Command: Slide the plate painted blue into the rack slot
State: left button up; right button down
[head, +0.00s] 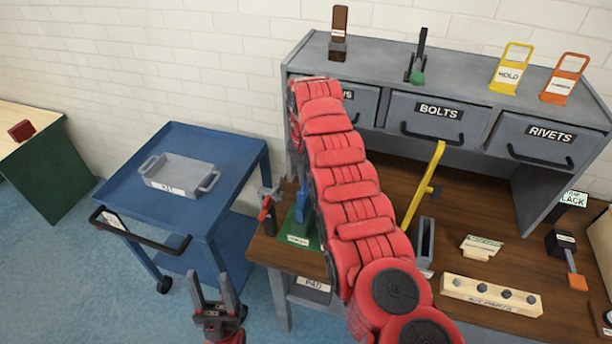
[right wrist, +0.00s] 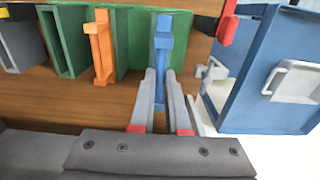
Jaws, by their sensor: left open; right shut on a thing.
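The blue plate (right wrist: 162,42) stands upright between the fingers of my right gripper (right wrist: 161,76) in the right wrist view, and the gripper is shut on it. Green rack panels (right wrist: 136,45) stand behind and left of it; I cannot tell whether its lower edge is in a slot. In the head view a blue part (head: 302,207) shows beside my red right arm, over a green base (head: 297,241) with a white label. That arm hides the right gripper there. My left gripper (head: 211,283) is open and empty, low in the head view, in front of the blue cart.
An orange upright piece (right wrist: 102,48) stands left of the blue plate. A clamp (head: 268,196) with a red handle sits at the bench's left edge. The blue cart (head: 150,215) carries a grey tray (head: 180,172). A yellow-handled tool (head: 425,188) stands right of my arm.

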jog(key=shift+f+b, duration=1.15)
jog(key=shift+f, duration=1.4)
jog(key=c, duration=0.8)
grip_release()
jog(key=shift+r, duration=0.55)
notch_tip(320, 180, up, 5)
jog(key=shift+f+b, duration=0.15)
jog(key=shift+b, duration=0.85)
notch_tip(320, 180, up, 4)
jog(key=shift+d+f+p, duration=0.1)
jog(key=shift+f+p, duration=0.15)
jog(key=shift+p, duration=0.35)
notch_tip(320, 180, up, 8)
jog(key=p, duration=0.8)
jog(key=shift+r, duration=0.1)
